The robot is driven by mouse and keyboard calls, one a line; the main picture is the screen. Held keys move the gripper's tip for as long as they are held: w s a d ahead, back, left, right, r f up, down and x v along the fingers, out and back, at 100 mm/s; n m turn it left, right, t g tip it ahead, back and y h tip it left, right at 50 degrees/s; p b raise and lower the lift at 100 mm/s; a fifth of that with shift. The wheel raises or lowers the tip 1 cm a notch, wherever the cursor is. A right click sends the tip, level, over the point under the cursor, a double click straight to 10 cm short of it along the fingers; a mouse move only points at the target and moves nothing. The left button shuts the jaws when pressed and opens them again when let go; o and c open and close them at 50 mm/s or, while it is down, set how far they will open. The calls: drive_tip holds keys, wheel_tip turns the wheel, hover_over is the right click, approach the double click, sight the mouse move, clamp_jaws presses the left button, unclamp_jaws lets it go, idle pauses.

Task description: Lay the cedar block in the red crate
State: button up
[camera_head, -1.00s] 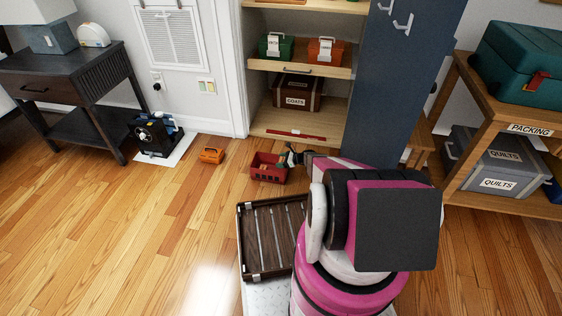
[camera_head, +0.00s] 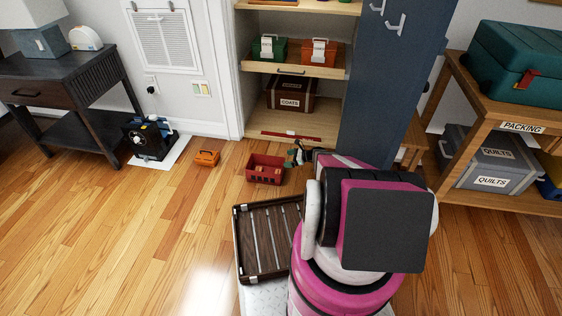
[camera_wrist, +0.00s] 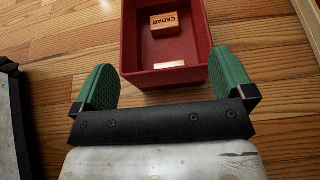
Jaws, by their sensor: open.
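The red crate (camera_head: 265,169) stands on the wooden floor in front of the open cabinet. In the wrist view, the crate (camera_wrist: 137,72) shows its inside. The cedar block (camera_wrist: 165,25), a small orange-brown block marked CEDAR, lies inside on the crate's bottom, apart from its near wall. In the head view I cannot make the block out. My gripper (camera_wrist: 163,62) is open, with its green fingers spread and nothing between them, at the near end of the crate. In the head view my gripper (camera_head: 296,155) is just right of the crate, partly hidden by my arm.
A small orange case (camera_head: 207,158) sits on the floor left of the crate. A dark slatted tray (camera_head: 241,245) lies nearer, beside my base. The cabinet shelf (camera_head: 262,125) is behind the crate, and the blue door (camera_head: 385,90) stands right.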

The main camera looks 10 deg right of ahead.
drive_tip(key=s+a+r+n+g+h, duration=0.1)
drive_tip(key=s+a+r+n+h, duration=0.1)
drive_tip(key=s+r+n+h, duration=0.2)
drive_tip(key=s+a+r+n+g+h, duration=0.2)
drive_tip(key=s+a+r+n+h, duration=0.1)
drive_tip(key=s+r+n, duration=0.8)
drive_tip(key=s+a+r+n+g+h, duration=0.2)
drive_tip(key=s+r+n+h, duration=0.3)
drive_tip(key=s+r, duration=1)
wheel_tip(320, 180, up, 9)
drive_tip(key=a+n, duration=0.1)
drive_tip(key=n, duration=0.1)
drive_tip(key=shift+s+a+r+n, duration=0.2)
drive_tip(key=shift+s+a+n, duration=0.05)
drive_tip(key=shift+s+n, duration=0.05)
